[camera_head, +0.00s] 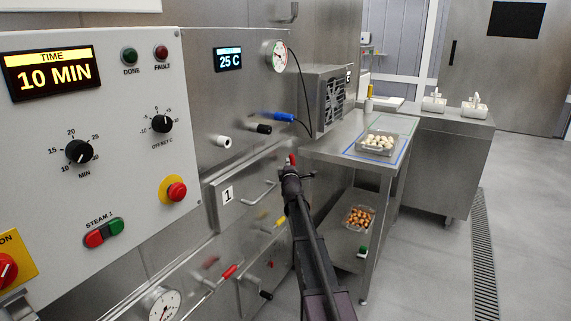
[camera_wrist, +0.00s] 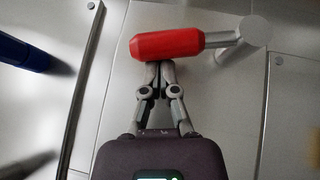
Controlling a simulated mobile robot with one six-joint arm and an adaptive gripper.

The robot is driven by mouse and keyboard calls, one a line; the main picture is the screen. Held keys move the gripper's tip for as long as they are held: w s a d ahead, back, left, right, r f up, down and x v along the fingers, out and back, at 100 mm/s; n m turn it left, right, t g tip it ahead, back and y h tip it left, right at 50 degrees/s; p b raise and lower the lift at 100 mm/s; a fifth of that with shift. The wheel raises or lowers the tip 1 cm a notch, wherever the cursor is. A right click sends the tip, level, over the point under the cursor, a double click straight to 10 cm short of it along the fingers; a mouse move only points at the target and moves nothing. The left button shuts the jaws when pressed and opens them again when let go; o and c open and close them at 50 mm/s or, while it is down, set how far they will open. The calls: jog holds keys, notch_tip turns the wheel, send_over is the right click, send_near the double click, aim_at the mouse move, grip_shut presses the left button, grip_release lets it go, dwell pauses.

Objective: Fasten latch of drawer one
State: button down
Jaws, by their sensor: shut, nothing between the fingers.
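Drawer one (camera_head: 228,195) is a steel front with a "1" label and a bar handle (camera_head: 262,193); it looks closed. A red-gripped latch lever (camera_head: 292,158) shows just above my gripper (camera_head: 290,172) at the drawer's right side. In the wrist view, the red lever (camera_wrist: 165,45) lies nearly level, its metal arm running right to a round pivot (camera_wrist: 255,33). My gripper (camera_wrist: 153,70) is shut and empty, with its fingertips at the lever's lower edge. I cannot tell whether they touch it. My arm hides part of the panel below.
Blue (camera_head: 284,117), black (camera_head: 258,129) and white (camera_head: 221,141) handles stick out above the drawer. A red handle (camera_head: 229,272) projects below. A steel table (camera_head: 345,150) with a tray of pale pieces (camera_head: 377,142) stands to the right. The floor (camera_head: 430,270) further right is clear.

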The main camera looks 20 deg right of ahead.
jog(key=shift+w+d+r, duration=0.1)
jog(key=shift+d+r, duration=0.05)
jog(key=shift+d, duration=0.3)
jog(key=shift+w+d+r, duration=0.1)
jog(key=shift+d+r, duration=0.05)
jog(key=shift+d, duration=0.25)
jog(key=shift+s+d+r+p, duration=0.1)
jog(key=shift+s+d+p, duration=0.05)
jog(key=shift+p, duration=0.15)
